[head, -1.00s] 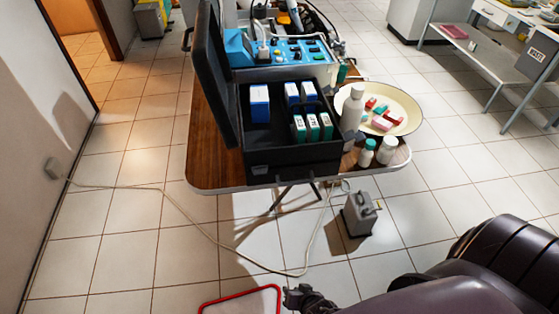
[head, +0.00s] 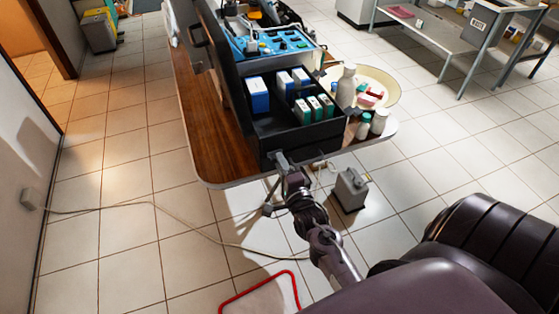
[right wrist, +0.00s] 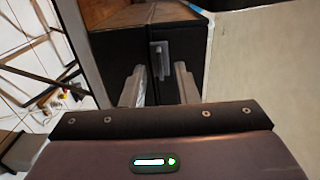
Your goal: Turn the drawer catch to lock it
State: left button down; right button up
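The black case with its drawer (head: 300,146) stands on the table, holding blue-and-white and green-and-white boxes. In the right wrist view, a small grey catch (right wrist: 160,61) is on the black front face (right wrist: 120,62). Its bar runs up and down in the picture. My right gripper (head: 281,158) is at the near front of the case. It also shows in the right wrist view (right wrist: 160,72), open, with one finger to each side of the catch's lower end; I cannot tell whether they touch it. In the head view the gripper hides the catch. My left gripper is not in view.
The wooden table (head: 200,140) has a pale rim. A white bottle (head: 346,86), small bottles (head: 379,121) and a cream basin (head: 385,78) stand right of the case. A grey box (head: 350,188) and a cable (head: 120,207) are on the floor.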

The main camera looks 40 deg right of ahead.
jog(key=shift+w+d, duration=0.1)
jog(key=shift+w, duration=0.6)
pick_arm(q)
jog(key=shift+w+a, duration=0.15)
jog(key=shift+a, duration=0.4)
pick_arm(e)
grip_shut()
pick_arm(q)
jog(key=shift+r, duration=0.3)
pick_arm(e)
jog(key=shift+n, duration=0.5)
pick_arm(q)
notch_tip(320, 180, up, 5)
jog(key=p, duration=0.6)
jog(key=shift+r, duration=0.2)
pick_arm(e)
jog(key=n, duration=1.6)
jog(key=shift+n, duration=0.4)
